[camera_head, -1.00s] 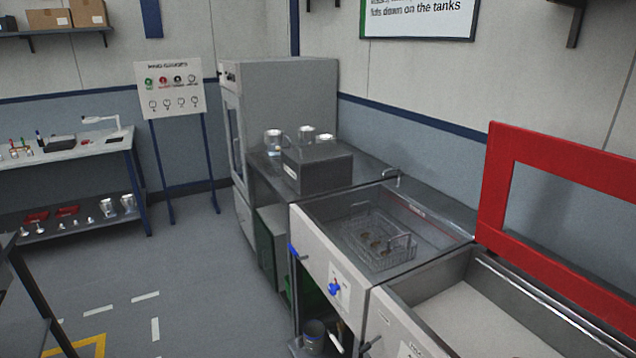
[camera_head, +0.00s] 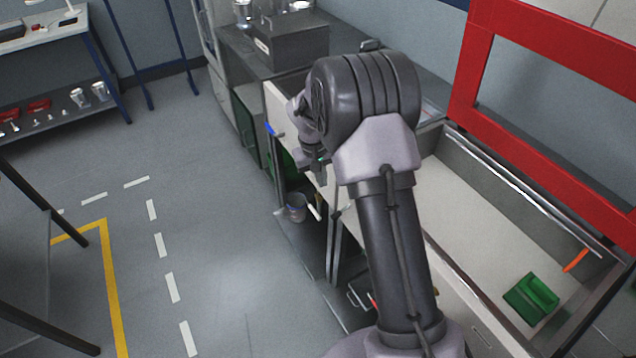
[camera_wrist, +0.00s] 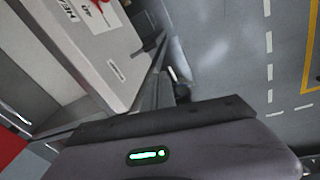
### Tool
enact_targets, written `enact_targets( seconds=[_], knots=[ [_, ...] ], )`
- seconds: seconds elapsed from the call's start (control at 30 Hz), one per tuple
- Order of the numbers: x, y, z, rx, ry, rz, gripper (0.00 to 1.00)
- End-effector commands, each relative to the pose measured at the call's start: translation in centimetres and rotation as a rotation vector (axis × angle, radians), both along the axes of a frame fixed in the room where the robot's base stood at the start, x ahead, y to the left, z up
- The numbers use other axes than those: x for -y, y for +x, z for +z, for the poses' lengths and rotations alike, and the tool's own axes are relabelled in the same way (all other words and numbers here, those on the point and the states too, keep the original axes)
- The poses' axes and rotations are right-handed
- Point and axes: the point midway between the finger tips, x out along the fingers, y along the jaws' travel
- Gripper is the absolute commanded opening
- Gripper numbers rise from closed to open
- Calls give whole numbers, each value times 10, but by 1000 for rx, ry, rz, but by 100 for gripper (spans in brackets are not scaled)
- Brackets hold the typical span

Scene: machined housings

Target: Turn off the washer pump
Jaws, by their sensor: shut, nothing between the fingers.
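My gripper (camera_head: 319,170) is shut and empty, in front of the pale front panel of the tank bench, small and partly hidden by my arm in the head view. The wrist view shows its dark body with a green light along the bottom. A red knob (camera_wrist: 101,2) sits on a white labelled panel (camera_wrist: 88,45) at the top of the wrist view, cut by the edge. Its labels are tilted and too small to read fully. The gripper is apart from this knob. A blue handle (camera_head: 275,130) shows at the panel's left end. The blue knob on the front is hidden behind my arm.
The open tank (camera_head: 480,230) with a raised red frame (camera_head: 462,75) stands at right; a green block (camera_head: 531,297) lies in it. A bucket (camera_head: 296,207) stands under the bench. A grey box (camera_head: 290,40) sits behind.

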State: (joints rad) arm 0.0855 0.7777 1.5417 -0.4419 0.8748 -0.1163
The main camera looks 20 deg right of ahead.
Motion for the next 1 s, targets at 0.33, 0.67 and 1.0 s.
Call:
enact_targets(
  seconds=[0.33, 0.67, 1.0],
  knots=[
    [11, 4, -80, -4, 2, -2, 0],
    [27, -13, -115, -1, 2, -3, 0],
    [28, -15, -116, -2, 2, -2, 0]
  ],
)
